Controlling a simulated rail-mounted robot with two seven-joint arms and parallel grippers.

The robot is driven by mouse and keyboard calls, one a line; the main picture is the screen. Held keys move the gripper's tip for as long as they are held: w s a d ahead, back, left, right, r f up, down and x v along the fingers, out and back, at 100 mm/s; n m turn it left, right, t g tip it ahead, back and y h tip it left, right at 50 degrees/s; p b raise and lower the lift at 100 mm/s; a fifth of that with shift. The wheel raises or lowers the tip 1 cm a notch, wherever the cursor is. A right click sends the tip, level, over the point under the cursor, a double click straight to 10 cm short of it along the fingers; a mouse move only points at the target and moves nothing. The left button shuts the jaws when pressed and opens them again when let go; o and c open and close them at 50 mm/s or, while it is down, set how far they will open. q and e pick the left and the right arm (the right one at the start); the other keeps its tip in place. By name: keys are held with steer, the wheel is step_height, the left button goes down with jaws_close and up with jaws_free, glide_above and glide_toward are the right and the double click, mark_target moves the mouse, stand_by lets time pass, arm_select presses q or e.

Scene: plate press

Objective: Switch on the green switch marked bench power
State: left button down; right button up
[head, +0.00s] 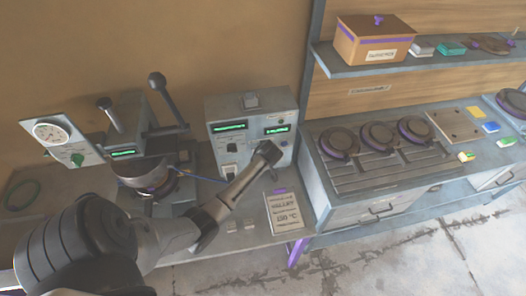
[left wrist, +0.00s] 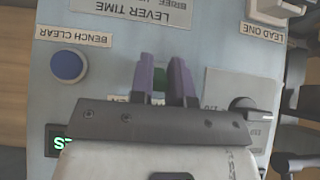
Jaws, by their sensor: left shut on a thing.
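The grey control box (head: 251,106) stands against the wall in the head view, with two green-lit displays on its front. My left gripper (head: 270,150) reaches its lower right front. In the left wrist view, the purple fingers of my left gripper (left wrist: 163,78) are shut on a small green switch (left wrist: 160,80), which shows between them. The fingers hide its sides, and my gripper body covers most of a label below it, so I cannot read its marking or tell the switch's position. My right gripper is not in view.
In the left wrist view, a blue button (left wrist: 68,66) marked bench clear is left of the fingers, and a black knob (left wrist: 243,104) is at right. In the head view, a lever press (head: 150,160) stands left of the box; a sign (head: 284,212) lies in front.

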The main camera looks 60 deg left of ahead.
arm_select(q)
steer(key=c, duration=1.1)
jaws_free()
steer(key=shift+r, duration=0.1)
steer(key=shift+v, duration=6.85)
